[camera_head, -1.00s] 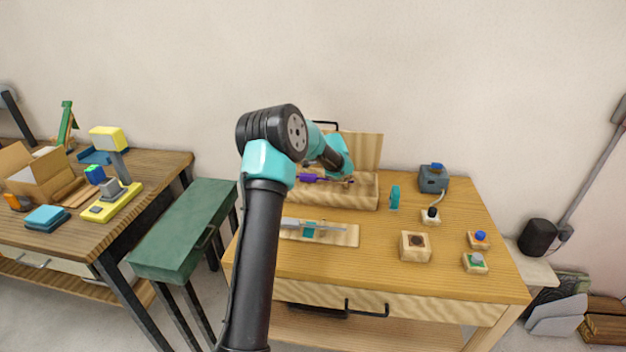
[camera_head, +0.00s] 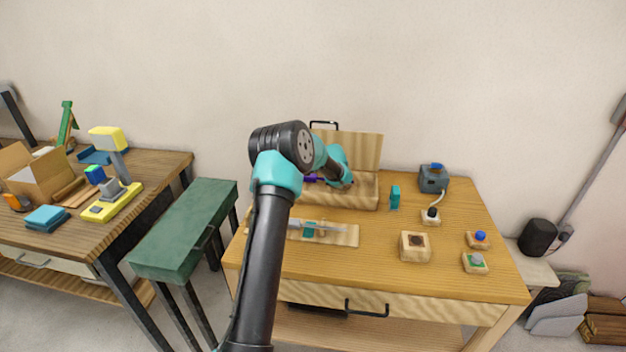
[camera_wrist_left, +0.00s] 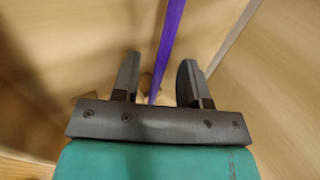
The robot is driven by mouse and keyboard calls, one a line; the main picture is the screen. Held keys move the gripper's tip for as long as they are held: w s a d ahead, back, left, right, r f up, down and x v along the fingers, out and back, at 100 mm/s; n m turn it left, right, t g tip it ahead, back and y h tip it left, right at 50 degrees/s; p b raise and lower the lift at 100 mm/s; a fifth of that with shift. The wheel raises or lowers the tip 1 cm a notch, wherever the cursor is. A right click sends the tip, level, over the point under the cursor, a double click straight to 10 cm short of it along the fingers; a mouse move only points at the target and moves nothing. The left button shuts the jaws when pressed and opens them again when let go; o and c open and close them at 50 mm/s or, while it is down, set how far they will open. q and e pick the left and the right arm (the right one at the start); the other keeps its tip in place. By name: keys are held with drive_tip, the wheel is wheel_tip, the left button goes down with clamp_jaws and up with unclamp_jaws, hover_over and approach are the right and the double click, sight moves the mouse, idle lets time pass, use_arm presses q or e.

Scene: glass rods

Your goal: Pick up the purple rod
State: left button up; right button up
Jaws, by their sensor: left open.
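The purple rod (camera_wrist_left: 168,45) runs from the top of the left wrist view down to between my fingers. In the head view only a short purple piece (camera_head: 311,178) shows inside the wooden box (camera_head: 355,201); my arm hides the rest. My left gripper (camera_wrist_left: 159,75) is open, with one finger on each side of the rod and a visible gap to both. In the head view my left gripper reaches into the box, its fingers mostly hidden. My right gripper is not in view.
The box has a raised wooden lid (camera_head: 358,150) behind it. A wooden board with a metal piece (camera_head: 340,236) lies in front. A teal block (camera_head: 395,197), a grey device (camera_head: 433,179) and several button blocks stand to the right. A pale rod (camera_wrist_left: 232,35) shows beside the purple one.

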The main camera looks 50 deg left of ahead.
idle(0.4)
use_arm(q)
clamp_jaws()
